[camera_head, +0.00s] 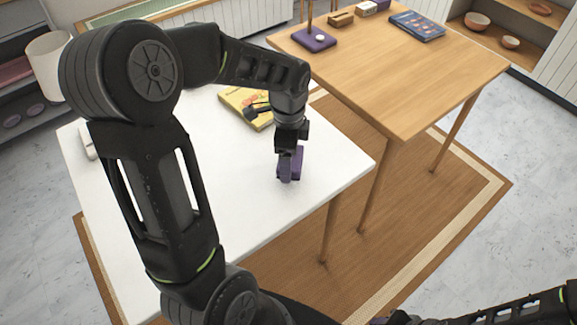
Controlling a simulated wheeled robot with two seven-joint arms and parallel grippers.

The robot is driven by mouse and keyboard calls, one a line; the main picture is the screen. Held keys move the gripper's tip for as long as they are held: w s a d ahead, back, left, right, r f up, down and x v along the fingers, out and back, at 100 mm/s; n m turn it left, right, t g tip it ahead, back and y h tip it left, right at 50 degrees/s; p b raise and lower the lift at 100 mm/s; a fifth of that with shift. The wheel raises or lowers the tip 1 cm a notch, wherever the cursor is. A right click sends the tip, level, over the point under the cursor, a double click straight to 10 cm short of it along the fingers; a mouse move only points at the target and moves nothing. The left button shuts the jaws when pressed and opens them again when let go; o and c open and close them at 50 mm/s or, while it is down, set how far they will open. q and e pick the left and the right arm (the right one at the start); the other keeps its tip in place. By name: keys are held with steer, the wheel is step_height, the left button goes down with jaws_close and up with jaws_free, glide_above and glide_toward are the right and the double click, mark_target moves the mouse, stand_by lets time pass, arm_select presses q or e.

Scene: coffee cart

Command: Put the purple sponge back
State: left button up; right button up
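The purple sponge (298,160) is at the right part of the white table (240,205), near its right edge. My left gripper (286,178) reaches down over it from above and hides part of it. The fingers are at the sponge, but I cannot tell whether they are closed on it or only beside it. I also cannot tell whether the sponge touches the tabletop. Part of my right arm shows at the bottom right, with its gripper out of view.
A yellow book or box (240,104) lies behind my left gripper on the white table. The wooden table (400,85) holds a purple-based stand (314,40), a brown block (341,19), a small box (372,7) and a blue book (417,26). Its middle is clear.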

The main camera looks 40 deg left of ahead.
arm_select(q)
steer(key=shift+f, duration=1.8)
steer(key=shift+f, duration=0.2)
steer(key=o, duration=1.3)
steer(key=shift+c, duration=0.2)
step_height(320, 180, up, 12)
steer(key=shift+r, duration=0.2)
